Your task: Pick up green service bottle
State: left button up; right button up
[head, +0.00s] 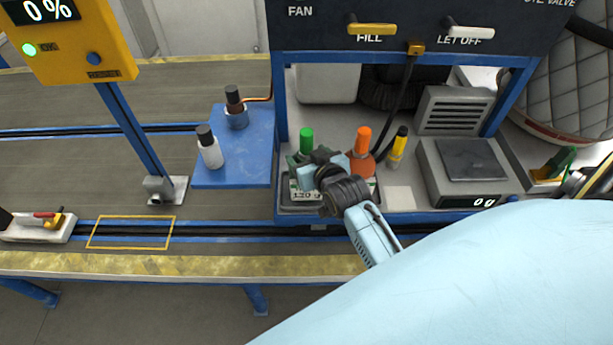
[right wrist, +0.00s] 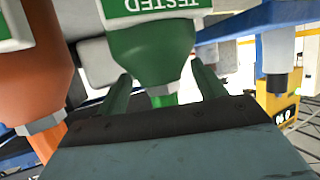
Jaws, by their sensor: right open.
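The green service bottle (head: 306,138) stands upright in a tray under the dark panel in the head view; its cap shows and its body is largely hidden behind my right gripper (head: 306,166). In the right wrist view the green bottle (right wrist: 152,48), with a "TESTED" label, lies between the two fingers of my right gripper (right wrist: 163,88). The fingers are open, one on each side, with gaps visible beside the bottle's neck. My left gripper is not in view.
An orange bottle (head: 362,142) stands close to the right of the green one, with a yellow bottle (head: 397,148) beyond it. A scale (head: 470,172) stands further right. A blue side shelf (head: 240,165) at left holds a white bottle (head: 209,150) and another dark-capped one.

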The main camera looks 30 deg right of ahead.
jog(key=shift+x, duration=1.2)
grip_shut()
